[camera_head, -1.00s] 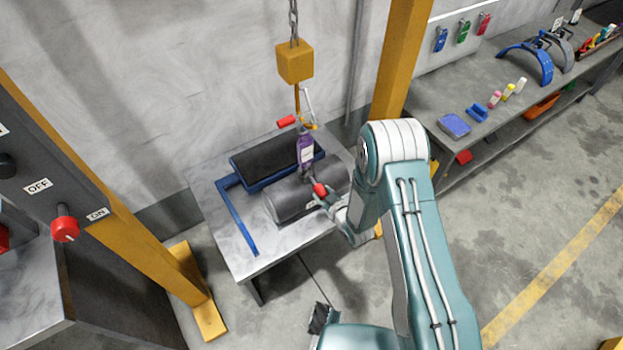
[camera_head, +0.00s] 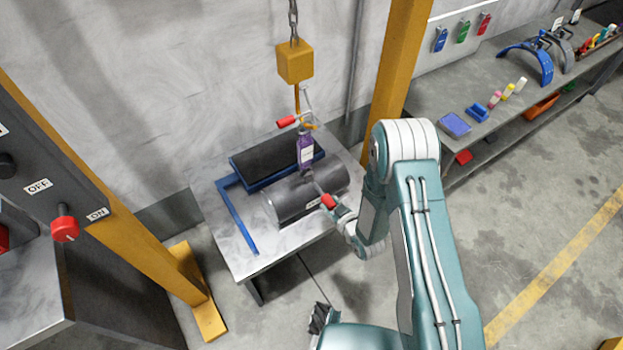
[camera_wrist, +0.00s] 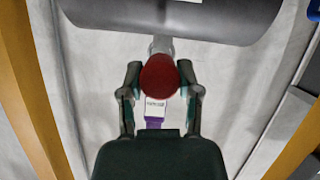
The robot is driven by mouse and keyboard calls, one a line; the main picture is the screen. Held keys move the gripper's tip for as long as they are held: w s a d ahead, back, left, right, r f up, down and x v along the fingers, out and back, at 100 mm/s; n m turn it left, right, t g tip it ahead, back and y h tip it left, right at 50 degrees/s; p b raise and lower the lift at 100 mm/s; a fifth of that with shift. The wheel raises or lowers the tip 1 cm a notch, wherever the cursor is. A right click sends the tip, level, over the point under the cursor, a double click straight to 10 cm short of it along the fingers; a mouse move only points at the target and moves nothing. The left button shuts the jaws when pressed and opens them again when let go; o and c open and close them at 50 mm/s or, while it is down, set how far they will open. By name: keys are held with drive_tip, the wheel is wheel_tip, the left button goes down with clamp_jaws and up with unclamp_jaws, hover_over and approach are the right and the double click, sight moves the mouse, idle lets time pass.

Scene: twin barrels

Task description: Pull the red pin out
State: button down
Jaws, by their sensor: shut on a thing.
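The red pin's round head (camera_wrist: 160,76) sits between my two fingers in the wrist view, with a pale shaft beyond it. My gripper (camera_head: 332,205) is shut on the pin in the head view, in front of the dark grey barrel (camera_head: 292,201). The red head (camera_head: 327,201) shows at the fingertips, and a thin grey shaft runs from it toward the foot of the purple bottle-like piece (camera_head: 305,150). Whether the shaft's tip is still seated in its hole cannot be told.
A yellow hoist block (camera_head: 295,62) hangs on a chain above the purple piece. A second red handle (camera_head: 286,121) is beside the hook. A blue frame (camera_head: 238,218) lies on the table (camera_head: 272,248). A yellow post (camera_head: 402,50) stands behind my arm.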

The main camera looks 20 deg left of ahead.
drive_tip(key=shift+s+d, duration=1.1)
drive_tip(key=shift+d, duration=0.2)
drive_tip(key=shift+d, duration=0.1)
